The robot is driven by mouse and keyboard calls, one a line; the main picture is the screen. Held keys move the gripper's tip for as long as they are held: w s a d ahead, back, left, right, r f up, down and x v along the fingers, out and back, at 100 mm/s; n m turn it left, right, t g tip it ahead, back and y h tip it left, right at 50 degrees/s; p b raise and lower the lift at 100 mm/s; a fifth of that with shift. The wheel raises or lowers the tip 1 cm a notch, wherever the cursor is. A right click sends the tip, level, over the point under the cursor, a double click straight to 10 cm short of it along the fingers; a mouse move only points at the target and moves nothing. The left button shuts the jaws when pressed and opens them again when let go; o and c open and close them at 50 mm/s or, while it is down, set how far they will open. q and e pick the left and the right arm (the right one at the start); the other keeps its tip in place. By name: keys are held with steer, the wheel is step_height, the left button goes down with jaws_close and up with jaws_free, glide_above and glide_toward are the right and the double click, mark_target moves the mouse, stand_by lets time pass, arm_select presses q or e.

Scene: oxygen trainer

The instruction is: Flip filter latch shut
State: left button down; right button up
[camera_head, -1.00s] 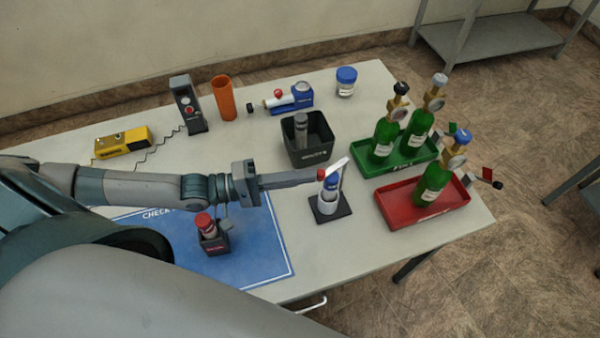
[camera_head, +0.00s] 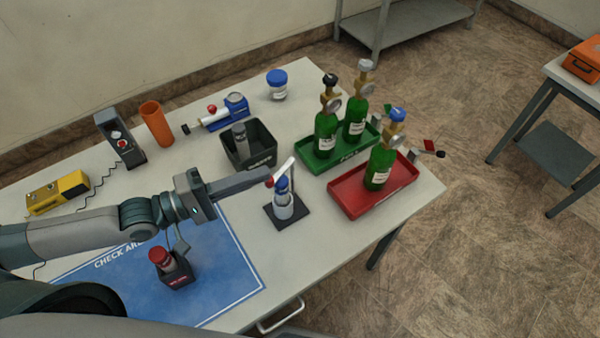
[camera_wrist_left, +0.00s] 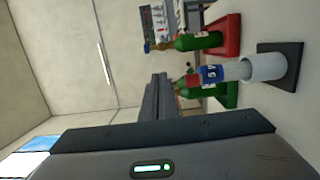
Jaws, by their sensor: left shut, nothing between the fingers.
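The filter (camera_head: 283,205) is a clear and white canister with a blue top, upright on a black base plate (camera_head: 271,221). Its latch is a white lever (camera_head: 284,170), slanting up and to the right above the blue top. A red tip sits at the lever's lower left end. My left gripper (camera_head: 268,177) is shut and empty, its fingertips close beside the red tip; I cannot tell whether they touch. In the left wrist view the filter's white cup (camera_wrist_left: 265,67) lies sideways to the right of my fingers (camera_wrist_left: 158,97). My right gripper is out of view.
A dark bin (camera_head: 264,157) stands behind my left fingers. A green tray (camera_head: 312,164) and a red tray (camera_head: 345,204) with green bottles stand to the right. A small red-capped holder (camera_head: 178,277) is on the blue mat (camera_head: 228,283) in front of my left arm.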

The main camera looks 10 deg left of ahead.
arm_select(q)
steer(key=s+d+r, duration=0.1)
steer(key=d+r, duration=0.5)
steer(key=d, duration=0.4)
steer(key=shift+s, duration=0.2)
stand_by(0.6)
